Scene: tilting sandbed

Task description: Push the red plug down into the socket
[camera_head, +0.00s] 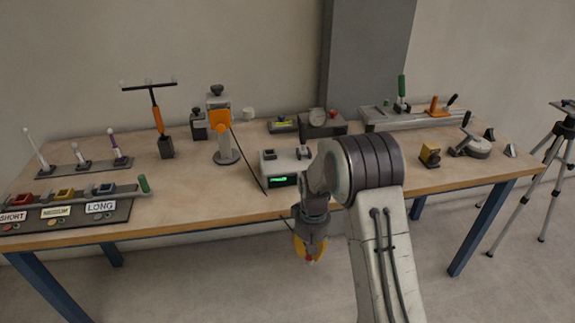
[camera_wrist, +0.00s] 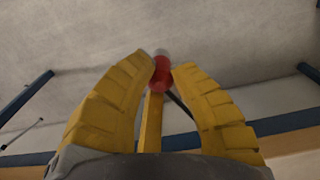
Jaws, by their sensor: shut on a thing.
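The red plug (camera_wrist: 161,72) is between the fingertips of my gripper (camera_wrist: 163,75) in the wrist view, with a pale tip at its far end. My gripper has yellow fingers and is shut on the plug. In the head view my gripper (camera_head: 310,255) hangs pointing down in front of the table's front edge, over the floor, with a bit of red at its tips. A pale box with a green display (camera_head: 284,168) stands near the front edge, up and left of the gripper. It has dark fittings on top; I cannot tell which one is the socket.
A dark cable (camera_head: 248,160) runs down by the box. A tripod (camera_head: 545,165) stands at right.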

